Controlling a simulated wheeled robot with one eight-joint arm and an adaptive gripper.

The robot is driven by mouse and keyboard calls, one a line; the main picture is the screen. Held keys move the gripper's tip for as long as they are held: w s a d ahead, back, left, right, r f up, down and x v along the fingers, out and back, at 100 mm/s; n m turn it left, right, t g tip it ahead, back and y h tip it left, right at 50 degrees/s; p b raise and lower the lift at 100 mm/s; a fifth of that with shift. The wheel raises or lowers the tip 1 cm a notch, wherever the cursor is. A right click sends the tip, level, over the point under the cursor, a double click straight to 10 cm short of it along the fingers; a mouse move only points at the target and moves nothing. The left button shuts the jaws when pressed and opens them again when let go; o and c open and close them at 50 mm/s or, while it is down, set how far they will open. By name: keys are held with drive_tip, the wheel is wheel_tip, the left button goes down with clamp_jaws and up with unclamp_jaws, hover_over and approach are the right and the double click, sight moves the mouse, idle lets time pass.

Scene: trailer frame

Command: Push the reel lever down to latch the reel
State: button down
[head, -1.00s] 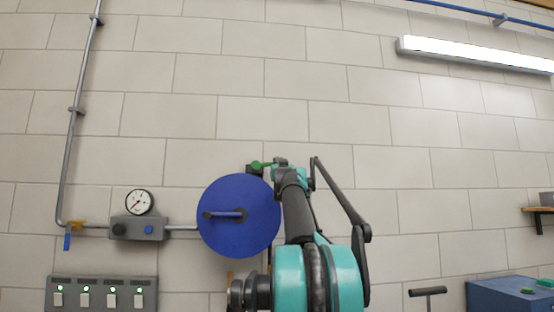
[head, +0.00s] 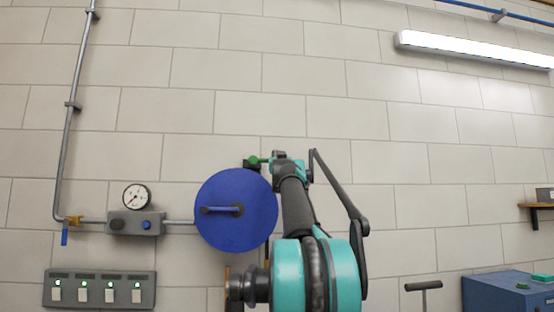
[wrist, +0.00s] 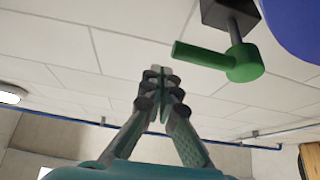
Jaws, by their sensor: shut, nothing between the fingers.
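The blue reel (head: 236,224) is a round disc on the wall with a dark handle (head: 222,210) on its face. The green lever (head: 255,160) shows at the reel's upper right edge, on a dark block. In the wrist view the lever (wrist: 205,55) sticks out roughly sideways from its green round hub, with the dark block (wrist: 230,15) beside it and part of the reel (wrist: 293,25) at the top right corner. My gripper (wrist: 157,72) is shut and empty, with a small gap in the picture between its tips and the lever's free end. The head view hides its fingertips behind my arm.
A gauge (head: 137,197) and grey valve box (head: 135,223) are on the wall left of the reel. A switch panel (head: 99,290) is below them. A blue cabinet (head: 495,295) and a T-shaped handle (head: 423,286) stand at the lower right.

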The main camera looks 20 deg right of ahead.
drive_tip(key=s+a+f, duration=0.2)
drive_tip(key=s+a, duration=0.1)
drive_tip(key=s, duration=0.5)
drive_tip(key=shift+s+f, duration=0.35)
drive_tip(key=a+f+g+y, duration=0.1)
drive_tip(key=a+f+g, duration=0.2)
drive_tip(key=f, duration=1.3)
drive_tip(key=a+f+g+y, duration=0.1)
drive_tip(key=a+f+g, duration=0.25)
drive_tip(key=f, duration=1.15)
drive_tip(key=a+f+g+y, duration=0.1)
drive_tip(key=a+f+g, duration=0.15)
drive_tip(key=f, duration=1.35)
drive_tip(key=s+a+f+n+g+y, duration=0.1)
drive_tip(key=s+a+f+g, duration=0.2)
drive_tip(key=s+f, duration=0.6)
drive_tip(key=s+a+f+g+y, duration=0.1)
drive_tip(key=s+a+f+g, duration=0.2)
drive_tip(key=s+f, duration=0.7)
drive_tip(key=s+a+f+n+g+y, duration=0.1)
drive_tip(key=s+a+f+g, duration=0.3)
drive_tip(key=s+f, duration=0.5)
wheel_tip(320, 180, down, 7)
drive_tip(key=shift+s+a+f+n, duration=0.1)
drive_tip(key=shift+s+a+n, duration=0.15)
drive_tip(key=shift+a, duration=0.25)
